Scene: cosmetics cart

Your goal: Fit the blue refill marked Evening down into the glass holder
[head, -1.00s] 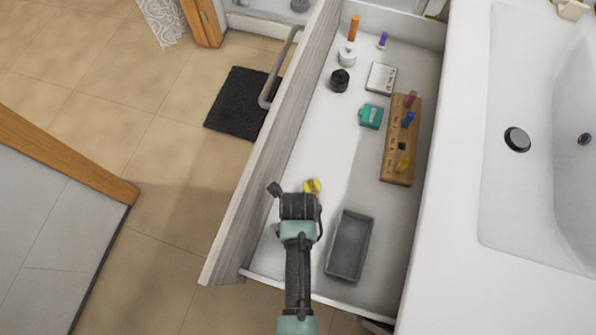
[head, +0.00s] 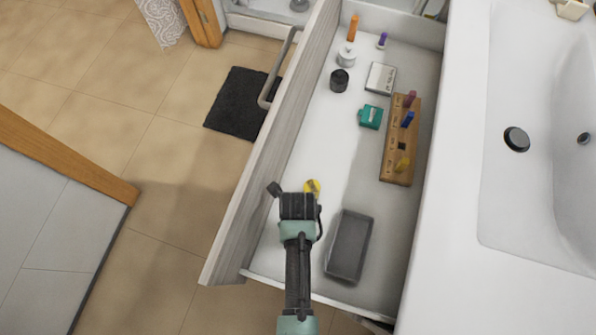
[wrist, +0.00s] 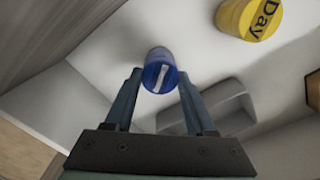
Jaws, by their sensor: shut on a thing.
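My gripper (wrist: 160,80) is shut on a blue refill (wrist: 160,70), a short round piece that shows between the fingertips in the wrist view. A white mark shows on its end, but I cannot read it. In the head view my gripper (head: 297,205) is over the near part of the open drawer and hides the blue refill. I cannot make out a glass holder around or under the refill. A yellow refill marked Day (wrist: 250,18) is beside it in the wrist view; a yellow piece also shows just beyond my gripper in the head view (head: 313,186).
A grey tray (head: 365,250) lies right of my gripper. A wooden rack (head: 391,160) with coloured pegs stands along the right side. A teal item (head: 370,117), a white box (head: 381,77) and a dark jar (head: 339,80) are farther back. The drawer's middle is clear.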

